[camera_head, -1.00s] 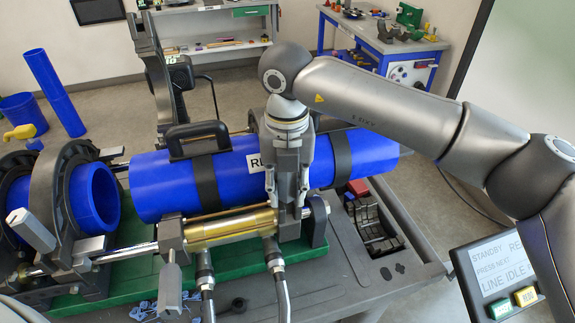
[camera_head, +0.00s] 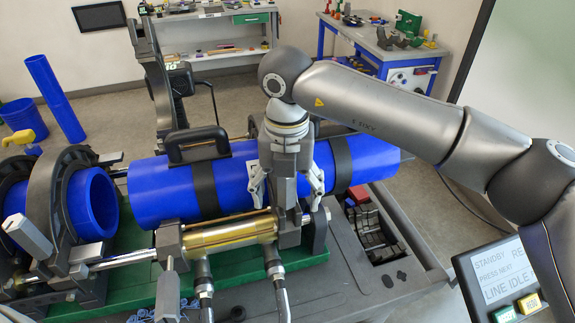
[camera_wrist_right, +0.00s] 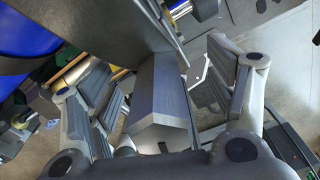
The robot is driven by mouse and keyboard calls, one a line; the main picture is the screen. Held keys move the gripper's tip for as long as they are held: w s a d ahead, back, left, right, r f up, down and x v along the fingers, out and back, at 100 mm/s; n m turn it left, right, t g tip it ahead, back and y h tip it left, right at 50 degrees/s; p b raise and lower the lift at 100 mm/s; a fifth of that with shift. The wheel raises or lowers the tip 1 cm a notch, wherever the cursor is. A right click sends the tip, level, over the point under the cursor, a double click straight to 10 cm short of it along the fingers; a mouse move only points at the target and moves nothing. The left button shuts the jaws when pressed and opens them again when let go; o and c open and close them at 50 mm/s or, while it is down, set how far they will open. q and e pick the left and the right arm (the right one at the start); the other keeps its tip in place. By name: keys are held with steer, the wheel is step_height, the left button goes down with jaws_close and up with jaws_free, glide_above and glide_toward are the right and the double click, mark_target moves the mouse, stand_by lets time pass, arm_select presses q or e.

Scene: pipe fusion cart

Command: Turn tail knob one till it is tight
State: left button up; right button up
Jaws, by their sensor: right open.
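My right gripper (camera_head: 287,187) points down over the near side of the blue pipe (camera_head: 228,184), close to the brass cylinder (camera_head: 232,233). Its fingers are spread open to the left and right. In the right wrist view, the open fingers (camera_wrist_right: 160,100) stand on either side of a grey, flat-sided knob (camera_wrist_right: 161,88), with visible space on both sides. I take this as the tail knob. In the head view the gripper partly covers it, and its tightness cannot be seen. My left gripper is not in view.
Another grey knob handle (camera_head: 168,294) stands in front of the brass cylinder. A black clamp ring (camera_head: 54,195) holds a shorter blue pipe at left. Hoses (camera_head: 277,283) run below the cylinder. A control screen (camera_head: 504,274) reading STANDBY is at lower right.

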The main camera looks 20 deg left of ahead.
steer(key=o, duration=0.4)
steer(key=shift+c, duration=0.2)
steer(key=shift+r+p, duration=1.2)
steer(key=shift+r, duration=1.85)
